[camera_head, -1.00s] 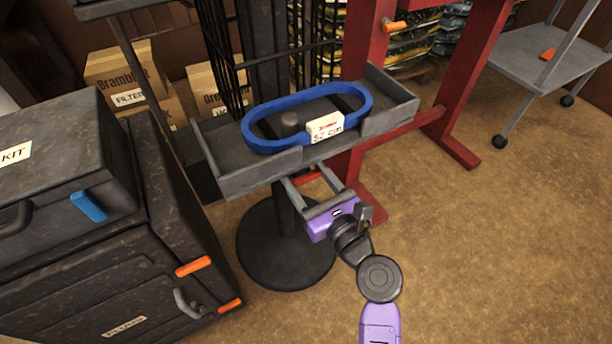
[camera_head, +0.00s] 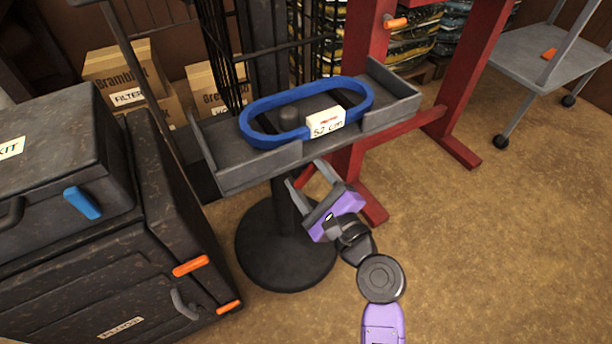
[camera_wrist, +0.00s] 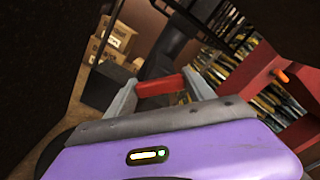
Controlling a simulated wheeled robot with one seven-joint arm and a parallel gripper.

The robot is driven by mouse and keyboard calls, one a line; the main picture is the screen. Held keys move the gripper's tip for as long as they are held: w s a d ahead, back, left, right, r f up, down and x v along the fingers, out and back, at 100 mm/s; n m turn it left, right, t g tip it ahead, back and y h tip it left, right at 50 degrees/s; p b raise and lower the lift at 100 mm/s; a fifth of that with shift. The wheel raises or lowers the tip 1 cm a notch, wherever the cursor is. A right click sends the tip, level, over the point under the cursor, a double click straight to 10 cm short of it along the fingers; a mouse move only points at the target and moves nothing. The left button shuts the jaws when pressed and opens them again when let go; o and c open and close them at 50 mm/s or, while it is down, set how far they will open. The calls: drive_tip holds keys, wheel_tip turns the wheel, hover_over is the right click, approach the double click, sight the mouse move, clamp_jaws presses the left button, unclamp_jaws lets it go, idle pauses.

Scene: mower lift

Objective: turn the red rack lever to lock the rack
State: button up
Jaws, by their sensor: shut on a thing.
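The rack is a dark grey tray (camera_head: 238,178) on a black post with a round base. The red rack lever (camera_wrist: 160,86) shows as a short red bar between my fingers in the wrist view. My gripper (camera_head: 305,174) is just below the tray's front edge, tilted, and shut on the lever; it also fills the lower wrist view, its fingertips (camera_wrist: 158,92) at the bar's two ends. In the head view the lever is mostly hidden by the fingers and the tray.
A blue loop (camera_head: 262,137) with a "52 cm" tag lies on the tray. A dark toolbox and cabinet (camera_head: 160,245) with orange handles stand at left. A red frame (camera_head: 455,110) and a grey cart (camera_head: 525,72) stand at right. The floor at lower right is clear.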

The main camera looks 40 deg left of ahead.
drive_tip(key=n+b, duration=0.1)
drive_tip(key=n, duration=0.1)
drive_tip(key=n+b, duration=0.1)
drive_tip(key=n, duration=0.1)
drive_tip(key=shift+f+n, duration=0.2)
drive_tip(key=shift+n, duration=0.1)
drive_tip(key=shift+n+b, duration=0.8)
drive_tip(key=shift+n, duration=1.1)
drive_tip(key=shift+r, duration=0.1)
drive_tip(key=o, duration=1.4)
drive_tip(key=shift+p+v, duration=1.1)
drive_tip(key=shift+v, duration=2.85)
drive_tip(key=shift+n, duration=0.3)
